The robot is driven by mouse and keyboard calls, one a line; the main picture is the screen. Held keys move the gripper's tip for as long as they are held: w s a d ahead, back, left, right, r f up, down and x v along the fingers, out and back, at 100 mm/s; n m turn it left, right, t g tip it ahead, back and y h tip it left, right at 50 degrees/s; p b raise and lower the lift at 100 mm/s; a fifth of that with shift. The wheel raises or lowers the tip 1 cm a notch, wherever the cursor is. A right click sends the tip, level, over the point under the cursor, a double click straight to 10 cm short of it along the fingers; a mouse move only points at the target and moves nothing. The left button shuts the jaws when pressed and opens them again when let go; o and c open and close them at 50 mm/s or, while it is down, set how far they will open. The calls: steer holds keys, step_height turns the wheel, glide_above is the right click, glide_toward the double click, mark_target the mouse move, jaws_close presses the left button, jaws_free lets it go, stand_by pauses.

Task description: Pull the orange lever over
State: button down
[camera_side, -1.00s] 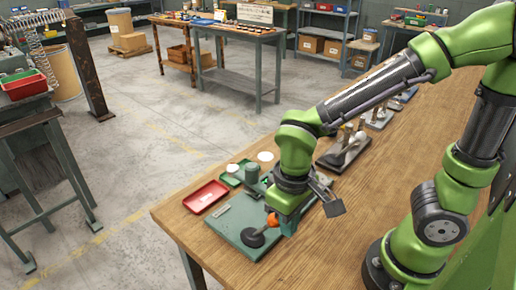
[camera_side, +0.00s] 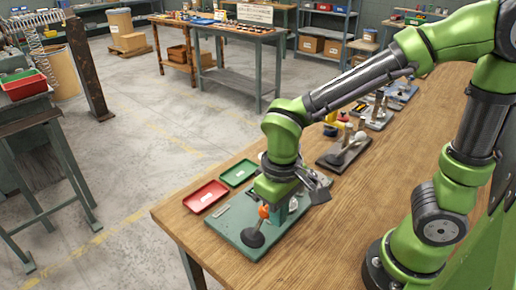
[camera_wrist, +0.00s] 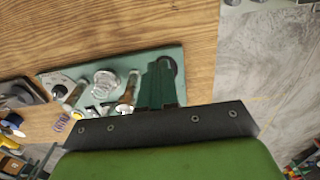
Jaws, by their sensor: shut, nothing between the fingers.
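The orange lever shows in the side view as an orange knob (camera_side: 263,211) on a short rod. The rod rises from a dark round foot (camera_side: 253,238) on the green coiler base plate (camera_side: 228,232) and leans slightly right. My gripper (camera_side: 274,205) is low over the plate, right by the knob. It is shut with nothing between its fingers; its tips are mostly hidden, and I cannot tell whether they touch the knob. The wrist view shows the plate (camera_wrist: 130,72), a metal coil (camera_wrist: 105,80) and a dark disc (camera_wrist: 168,66); the orange knob is hidden there.
A red tray (camera_side: 205,195) and a green tray (camera_side: 238,172) lie behind the plate. Another fixture (camera_side: 344,148) stands further right on the wooden table (camera_side: 330,230). The table's front edge is close to the plate; bare wood lies to the right.

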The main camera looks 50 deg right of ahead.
steer(key=shift+w, duration=0.1)
steer(key=shift+w+r, duration=0.3)
steer(key=shift+w, duration=0.7)
